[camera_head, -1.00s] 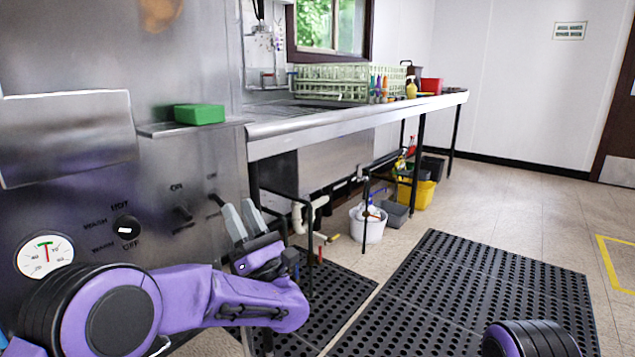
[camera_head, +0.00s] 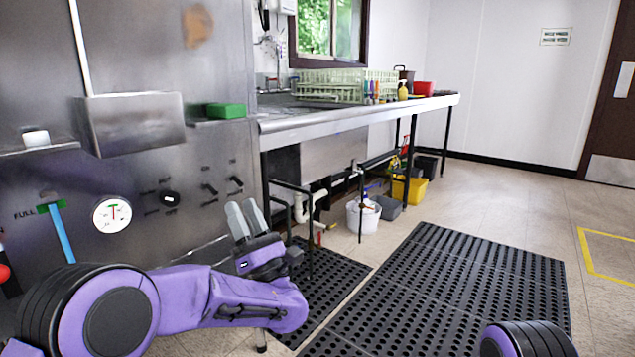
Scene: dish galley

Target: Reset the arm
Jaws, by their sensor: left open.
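My left gripper (camera_head: 242,221) is at the end of my purple left arm, which comes in from the lower left. Its two grey fingers point up and stand a little apart, with nothing between them. It is in front of the lower part of the steel dish machine (camera_head: 200,150), left of the black pipes under the counter. Of my right arm only a purple and black joint shows at the bottom right. My right gripper is out of view.
The steel counter (camera_head: 350,115) holds a pale green rack (camera_head: 330,84). A green block (camera_head: 226,110) sits on a small ledge. A white bucket (camera_head: 363,216) and a yellow bucket (camera_head: 408,190) stand below. Black mats (camera_head: 450,280) cover part of the floor. Open floor lies at right.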

